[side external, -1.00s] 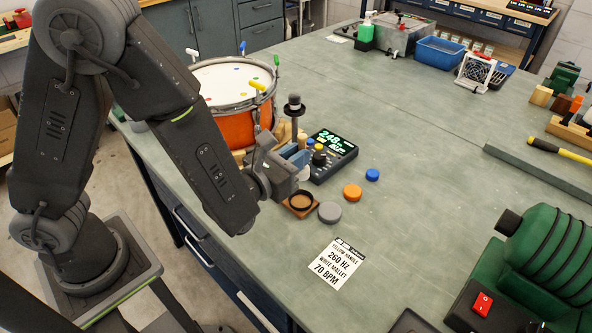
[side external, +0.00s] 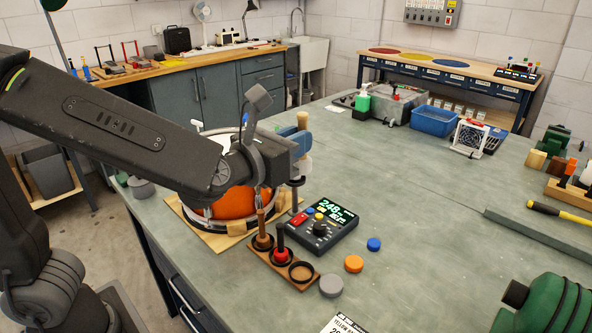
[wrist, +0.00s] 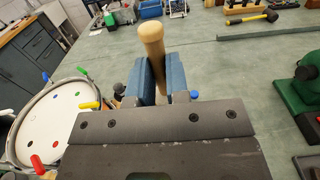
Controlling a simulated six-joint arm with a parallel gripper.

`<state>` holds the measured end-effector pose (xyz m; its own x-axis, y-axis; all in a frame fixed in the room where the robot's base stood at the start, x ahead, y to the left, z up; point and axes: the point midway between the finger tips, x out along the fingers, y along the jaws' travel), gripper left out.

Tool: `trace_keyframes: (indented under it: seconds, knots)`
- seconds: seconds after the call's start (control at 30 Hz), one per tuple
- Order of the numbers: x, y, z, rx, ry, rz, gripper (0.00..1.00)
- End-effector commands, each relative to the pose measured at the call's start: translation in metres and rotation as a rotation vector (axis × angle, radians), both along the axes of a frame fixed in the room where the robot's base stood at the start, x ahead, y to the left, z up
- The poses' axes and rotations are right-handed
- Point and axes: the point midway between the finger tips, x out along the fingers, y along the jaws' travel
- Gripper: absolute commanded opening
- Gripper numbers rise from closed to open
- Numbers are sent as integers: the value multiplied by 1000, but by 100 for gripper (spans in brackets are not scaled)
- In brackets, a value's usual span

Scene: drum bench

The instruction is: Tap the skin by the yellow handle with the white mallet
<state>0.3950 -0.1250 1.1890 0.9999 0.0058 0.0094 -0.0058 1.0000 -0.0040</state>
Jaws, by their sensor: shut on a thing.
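My gripper (side external: 301,146) is shut on the wooden handle of the white mallet (side external: 302,119). The handle end sticks up above the blue fingers; a whitish head shows below them. In the wrist view the handle (wrist: 152,50) stands between the fingers; the head is hidden. The drum (side external: 230,203) has an orange shell and is partly behind my arm. Its white skin (wrist: 62,135) shows at left in the wrist view, with coloured dots. The yellow handle (wrist: 90,105) is on the rim's right side, left of my fingers. The mallet is beside the drum, apart from the skin.
A meter (side external: 325,224) reads about 248. A dark post (side external: 295,183) stands by the drum. Orange, blue and grey discs lie in front.

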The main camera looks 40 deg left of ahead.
Motion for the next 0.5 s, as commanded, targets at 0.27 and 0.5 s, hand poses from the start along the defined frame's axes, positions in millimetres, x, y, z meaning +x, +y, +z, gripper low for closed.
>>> trace_keyframes:
  seconds: [0.27, 0.5]
  knots:
    - [29, 62, -3, 3, -3, 112, 0]
    - [51, 152, -4, 3, -3, 253, 0]
